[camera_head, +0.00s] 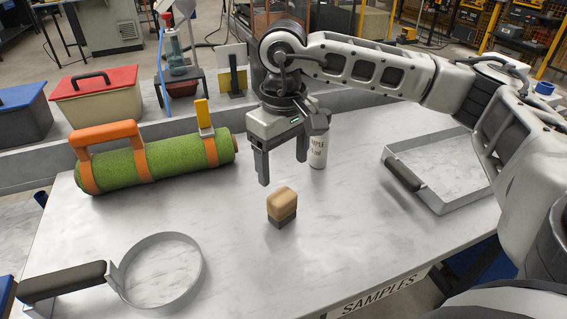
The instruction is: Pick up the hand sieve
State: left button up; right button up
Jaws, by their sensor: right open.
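The hand sieve (119,277) seems to be the round metal hoop with a dark handle, lying flat at the front left of the table. The tabletop shows through its ring; a mesh is too fine to tell. My right gripper (283,168) is open and empty, pointing down above the middle of the table. It is up and to the right of the sieve, well apart from it. My left gripper is not in view.
A tan and dark block (282,206) stands just below my right gripper. A white labelled can (317,146) stands behind it. A green turf roll (158,163) with orange straps lies at the back left. A square metal frame (443,205) with a dark handle lies right.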

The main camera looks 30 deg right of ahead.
aim_at(162, 274)
jog(key=k, duration=1)
